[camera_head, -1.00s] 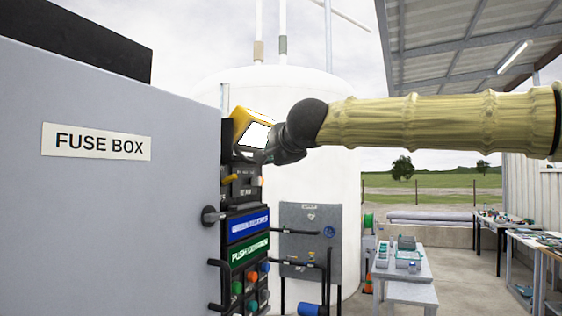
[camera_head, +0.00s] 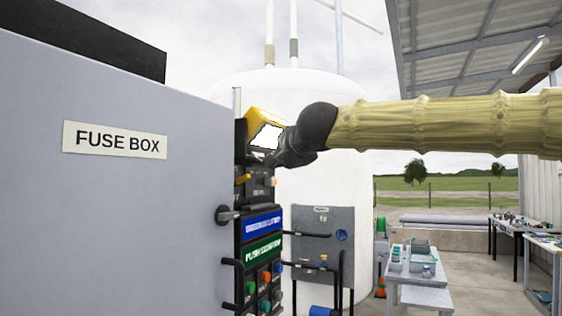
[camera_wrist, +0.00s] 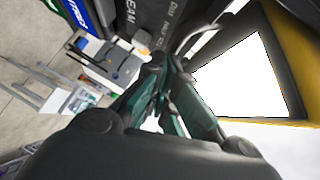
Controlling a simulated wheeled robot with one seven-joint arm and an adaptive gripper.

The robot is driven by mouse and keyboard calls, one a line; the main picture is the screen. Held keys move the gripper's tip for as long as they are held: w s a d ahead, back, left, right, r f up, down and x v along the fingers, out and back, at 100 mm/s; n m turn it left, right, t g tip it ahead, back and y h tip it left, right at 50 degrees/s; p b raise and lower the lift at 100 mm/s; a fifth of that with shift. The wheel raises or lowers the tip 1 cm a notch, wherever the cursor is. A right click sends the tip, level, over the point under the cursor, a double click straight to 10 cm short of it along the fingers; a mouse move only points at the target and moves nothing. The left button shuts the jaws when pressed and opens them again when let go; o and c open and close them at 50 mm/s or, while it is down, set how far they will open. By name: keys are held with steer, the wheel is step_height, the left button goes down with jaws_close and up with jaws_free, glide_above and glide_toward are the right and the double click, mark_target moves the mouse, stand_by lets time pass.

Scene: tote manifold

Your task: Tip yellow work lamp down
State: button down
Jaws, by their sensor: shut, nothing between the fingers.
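The yellow work lamp (camera_head: 267,116) has a yellow housing and a bright white face. It sits at the top of the dark control stack beside the fuse box, its face turned toward my arm. In the wrist view the lamp's white face (camera_wrist: 240,80) fills the right side, with its yellow edge at far right. My gripper (camera_wrist: 168,75) is shut and empty, its fingers just left of the lamp face beside a dark curved bar. Whether they touch the lamp or bar I cannot tell. In the head view my gripper is mostly hidden behind my dark wrist.
The grey fuse box (camera_head: 150,210) fills the left. Below the lamp is a dark panel stack with a blue label (camera_head: 262,224), a green label and several buttons. Black handles (camera_head: 305,235) stick out to the right. A white tank (camera_head: 330,185) stands behind; a small table (camera_head: 418,275) is at right.

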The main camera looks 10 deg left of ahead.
steer(key=w+d+v, duration=0.1)
steer(key=d+v, duration=0.1)
steer(key=v, duration=1)
steer(key=shift+s+d, duration=0.2)
steer(key=shift+d, duration=0.35)
steer(key=shift+f, duration=0.15)
